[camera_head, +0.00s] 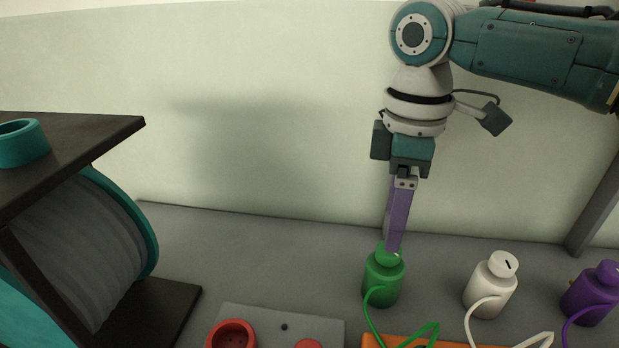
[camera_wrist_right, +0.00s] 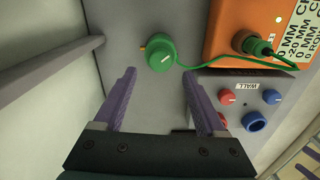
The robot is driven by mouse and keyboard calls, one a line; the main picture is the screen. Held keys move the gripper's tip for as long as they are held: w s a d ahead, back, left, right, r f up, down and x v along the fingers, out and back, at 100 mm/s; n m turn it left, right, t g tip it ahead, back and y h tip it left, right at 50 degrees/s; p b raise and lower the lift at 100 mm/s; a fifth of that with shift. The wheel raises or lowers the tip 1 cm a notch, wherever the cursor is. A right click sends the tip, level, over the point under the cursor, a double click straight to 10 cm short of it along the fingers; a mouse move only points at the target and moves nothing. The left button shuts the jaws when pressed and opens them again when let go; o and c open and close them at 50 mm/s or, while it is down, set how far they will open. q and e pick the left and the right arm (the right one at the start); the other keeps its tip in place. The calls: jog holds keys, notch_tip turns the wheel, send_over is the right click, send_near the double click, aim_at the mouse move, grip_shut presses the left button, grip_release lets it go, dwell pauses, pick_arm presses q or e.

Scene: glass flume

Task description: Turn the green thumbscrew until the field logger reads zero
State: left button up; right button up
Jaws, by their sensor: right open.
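A green gauge body (camera_head: 383,282) stands on the grey floor, with the green thumbscrew (camera_head: 388,257) on its top. The right wrist view shows the thumbscrew (camera_wrist_right: 161,57) from above, with a pale pointer mark. My right gripper (camera_head: 394,249) points down just over it. Its purple fingers are apart in the right wrist view (camera_wrist_right: 158,76), with the thumbscrew ahead of the gap and nothing held. An orange box (camera_head: 376,342), seemingly the field logger, joins the green gauge by a green cable. It shows larger in the right wrist view (camera_wrist_right: 222,28), its lettering partly cut off. My left gripper is out of view.
A white gauge (camera_head: 490,286) and a purple gauge (camera_head: 592,292) stand to the right, with cables. A grey panel (camera_head: 325,328) with a red socket (camera_head: 231,335) lies in front. A dark rack with a reel (camera_head: 85,250) fills the left. Floor behind the panel is clear.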

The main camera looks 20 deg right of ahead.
notch_tip(320, 180, up, 5)
dwell(0.6)
jog(key=s+a+f+m+t+y+p, duration=0.2)
jog(key=s+a+f+p, duration=0.2)
jog(key=s+a, duration=0.75)
jog(key=s+d+r+m+t+h+p, duration=0.1)
jog(key=s+d+r+m, duration=0.15)
jog(key=s, duration=0.25)
jog(key=s+d+r+m+t+h+p, duration=0.1)
jog(key=s+d+r+m+p, duration=0.15)
jog(key=s+m, duration=0.2)
notch_tip(320, 180, up, 37)
jog(key=p, duration=3.7)
jog(key=shift+d+r, duration=0.2)
jog(key=shift+d, duration=0.15)
